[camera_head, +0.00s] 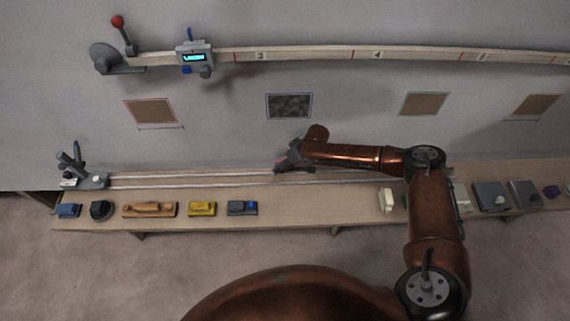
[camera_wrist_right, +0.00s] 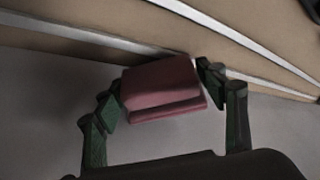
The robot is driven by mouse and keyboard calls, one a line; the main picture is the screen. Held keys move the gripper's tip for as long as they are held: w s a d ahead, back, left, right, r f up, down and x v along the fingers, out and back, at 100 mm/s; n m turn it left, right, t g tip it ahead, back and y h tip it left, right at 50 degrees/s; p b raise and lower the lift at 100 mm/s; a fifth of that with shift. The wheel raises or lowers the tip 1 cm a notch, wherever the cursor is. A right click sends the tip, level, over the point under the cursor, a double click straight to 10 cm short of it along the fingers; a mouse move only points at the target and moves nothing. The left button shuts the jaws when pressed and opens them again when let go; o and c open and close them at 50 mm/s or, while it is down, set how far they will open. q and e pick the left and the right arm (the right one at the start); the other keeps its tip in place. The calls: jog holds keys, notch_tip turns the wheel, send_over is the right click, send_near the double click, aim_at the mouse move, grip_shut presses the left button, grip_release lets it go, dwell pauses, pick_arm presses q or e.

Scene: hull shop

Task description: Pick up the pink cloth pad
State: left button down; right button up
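The pink cloth pad (camera_wrist_right: 160,90) sits between the two fingertips of my right gripper (camera_wrist_right: 162,95) in the right wrist view. Both fingers meet its sides, so the gripper is shut on it. In the head view my right gripper (camera_head: 290,160) is over the rails at the back of the bench, near the wall. The pad cannot be made out clearly there. My left gripper is not in view.
The long bench (camera_head: 320,211) holds a yellow block (camera_head: 202,209), a blue-grey block (camera_head: 242,208), an orange-brown tool (camera_head: 150,210) and grey plates (camera_head: 490,196) at right. A rail with a display (camera_head: 195,57) runs along the wall above.

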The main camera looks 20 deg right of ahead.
jog(key=c, duration=0.4)
jog(key=shift+c, duration=0.2)
